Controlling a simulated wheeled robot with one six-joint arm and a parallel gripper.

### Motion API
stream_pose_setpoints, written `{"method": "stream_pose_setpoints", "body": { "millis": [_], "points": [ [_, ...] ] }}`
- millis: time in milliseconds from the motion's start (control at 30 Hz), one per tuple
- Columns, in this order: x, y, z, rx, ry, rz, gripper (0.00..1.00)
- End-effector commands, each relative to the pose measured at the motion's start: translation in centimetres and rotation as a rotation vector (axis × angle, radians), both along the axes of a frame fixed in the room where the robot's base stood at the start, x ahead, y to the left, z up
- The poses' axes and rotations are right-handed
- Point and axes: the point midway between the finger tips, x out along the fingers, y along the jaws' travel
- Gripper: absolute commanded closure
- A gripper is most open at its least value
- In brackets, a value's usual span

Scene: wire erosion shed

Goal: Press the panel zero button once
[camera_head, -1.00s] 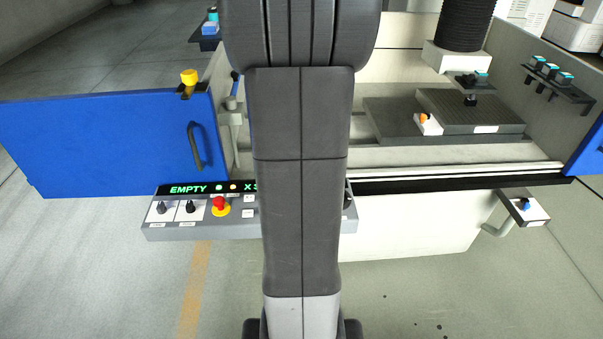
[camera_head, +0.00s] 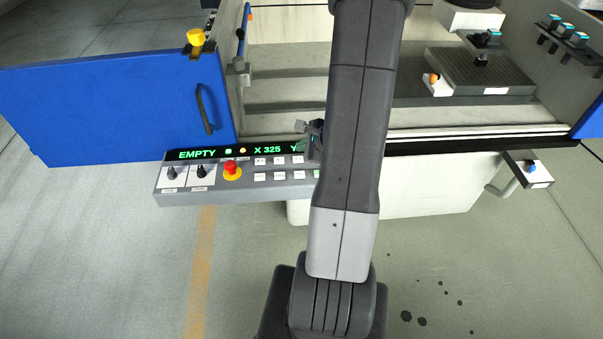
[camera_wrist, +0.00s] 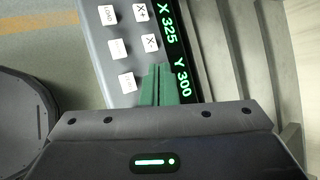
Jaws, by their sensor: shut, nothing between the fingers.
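The grey control panel (camera_head: 230,192) hangs at the front of the machine, with a lit display (camera_head: 266,150) reading EMPTY and X 325. Two rows of small white buttons (camera_head: 279,160) sit right of its red stop knob (camera_head: 231,168). In the wrist view, the panel (camera_wrist: 92,38) shows a LOAD button (camera_wrist: 108,14), an X+ button (camera_wrist: 140,12) and an X- button (camera_wrist: 150,43). My gripper (camera_wrist: 157,70) is shut and empty over the panel, beside the display; contact is unclear.
A blue door (camera_head: 110,110) with a dark handle stands left, above the panel. Two black knobs (camera_head: 201,172) sit at the panel's left end. A small blue-knobbed box (camera_head: 530,168) juts out at right. The floor in front is clear apart from dark spots.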

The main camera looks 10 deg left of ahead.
Motion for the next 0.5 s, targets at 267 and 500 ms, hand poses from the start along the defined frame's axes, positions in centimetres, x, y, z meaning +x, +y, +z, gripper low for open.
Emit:
{"method": "stream_pose_setpoints", "body": {
  "millis": [267, 500],
  "points": [
    [0.0, 0.0, -0.7, -0.001, 0.000, 0.002, 1.00],
    [-0.1, 0.0, -3.3, -0.001, 0.001, 0.002, 1.00]
  ]
}}
